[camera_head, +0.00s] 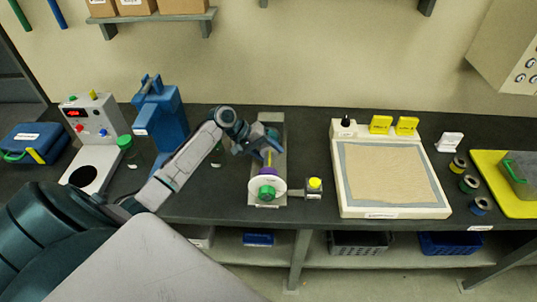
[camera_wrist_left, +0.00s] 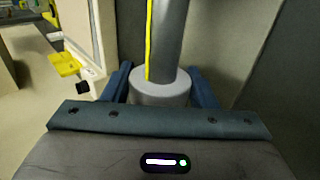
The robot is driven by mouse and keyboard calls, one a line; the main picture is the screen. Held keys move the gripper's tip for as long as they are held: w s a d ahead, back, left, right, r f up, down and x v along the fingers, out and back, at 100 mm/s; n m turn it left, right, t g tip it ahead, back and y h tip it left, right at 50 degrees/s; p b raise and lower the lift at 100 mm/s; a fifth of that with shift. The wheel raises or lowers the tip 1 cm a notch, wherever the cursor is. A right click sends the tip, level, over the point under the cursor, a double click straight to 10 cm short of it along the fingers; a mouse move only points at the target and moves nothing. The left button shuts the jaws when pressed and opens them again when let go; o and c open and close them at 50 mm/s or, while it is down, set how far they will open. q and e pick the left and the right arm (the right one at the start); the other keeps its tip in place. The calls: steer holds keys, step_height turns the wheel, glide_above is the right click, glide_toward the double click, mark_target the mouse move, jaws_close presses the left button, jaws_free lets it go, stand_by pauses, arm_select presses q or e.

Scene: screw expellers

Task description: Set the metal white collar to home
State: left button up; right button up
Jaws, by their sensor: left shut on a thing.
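The screw expeller (camera_head: 267,198) stands on the dark bench, with a white disc, a purple ring and a green knob at its near end. Its shaft (camera_wrist_left: 170,40) is grey with a yellow stripe along it. The pale grey-white metal collar (camera_wrist_left: 160,87) sits around this shaft in the left wrist view. My left gripper (camera_head: 266,143) is over the far part of the expeller, its blue fingers on both sides of the collar and shut on it. In the head view the gripper hides the collar. My right gripper is not in view.
A small grey block with a yellow button (camera_head: 314,184) stands right of the expeller. Further right is a sand-coloured tray (camera_head: 391,212) with yellow cards behind it. A blue press (camera_head: 160,118) and a control box (camera_head: 97,128) stand left. Several spools (camera_head: 468,184) lie near the right end.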

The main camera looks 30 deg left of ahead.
arm_select(q)
steer(key=shift+w+a+b, duration=0.2)
steer(key=shift+w+a, duration=0.2)
steer(key=shift+w, duration=0.25)
steer(key=shift+w+a+b, duration=0.15)
steer(key=shift+w+a, duration=0.25)
steer(key=shift+w, duration=0.2)
steer(key=shift+r, duration=0.1)
steer(key=o, duration=1.1)
steer(key=shift+o, duration=1.4)
steer(key=shift+w, duration=0.1)
steer(key=shift+s+a+r, duration=0.2)
steer(key=shift+s+a, duration=0.05)
steer(key=shift+a, duration=0.1)
steer(key=b+v, duration=0.3)
steer(key=v, duration=0.6)
steer(key=shift+a+r, duration=0.25)
